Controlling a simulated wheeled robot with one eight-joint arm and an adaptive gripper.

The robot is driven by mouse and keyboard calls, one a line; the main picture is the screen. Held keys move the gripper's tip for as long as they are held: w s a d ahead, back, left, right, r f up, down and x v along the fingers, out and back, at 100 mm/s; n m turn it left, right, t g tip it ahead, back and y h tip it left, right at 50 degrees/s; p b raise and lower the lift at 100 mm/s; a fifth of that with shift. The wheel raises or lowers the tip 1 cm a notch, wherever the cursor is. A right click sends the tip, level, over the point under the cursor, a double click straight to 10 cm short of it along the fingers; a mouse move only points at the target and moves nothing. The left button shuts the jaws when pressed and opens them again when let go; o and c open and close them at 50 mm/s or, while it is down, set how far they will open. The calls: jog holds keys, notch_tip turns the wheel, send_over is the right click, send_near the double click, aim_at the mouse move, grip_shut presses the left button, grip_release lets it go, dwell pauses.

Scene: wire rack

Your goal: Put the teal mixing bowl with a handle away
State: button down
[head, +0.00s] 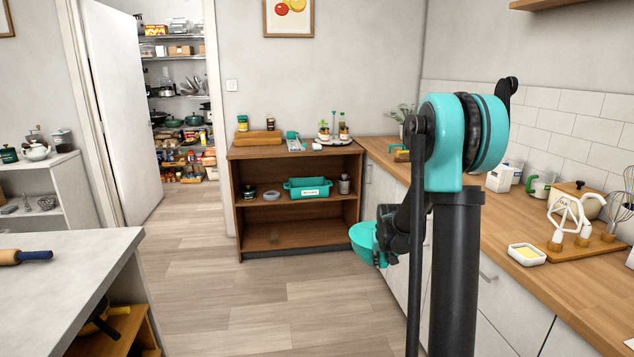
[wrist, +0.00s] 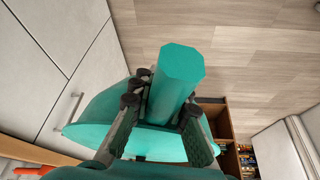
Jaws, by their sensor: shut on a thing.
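The teal mixing bowl (head: 363,241) is held off the floor in front of the low wooden shelf unit, beside the counter's white cabinet fronts. In the wrist view, the bowl (wrist: 95,111) shows partly behind my fingers, and its thick teal handle (wrist: 176,78) points up between them. My gripper (wrist: 160,112) is shut on the handle. In the head view, my gripper (head: 385,240) is small and partly hidden by my arm. I cannot see inside the bowl.
The wooden shelf unit (head: 239,205) has a teal bin (head: 307,188) and jars on its middle shelf; its bottom shelf (head: 290,236) looks mostly clear. A grey island (head: 65,265) stands left. The counter (head: 560,275) runs along the right. The floor between is open.

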jog(key=s+a+f+n, duration=0.1)
jog(key=s+a+f, duration=0.2)
jog(key=s+f, duration=0.3)
notch_tip(320, 180, down, 3)
jog(key=shift+s+f, duration=0.1)
jog(key=shift+s, duration=0.05)
jog(key=shift+a, duration=0.1)
dwell(0.6)
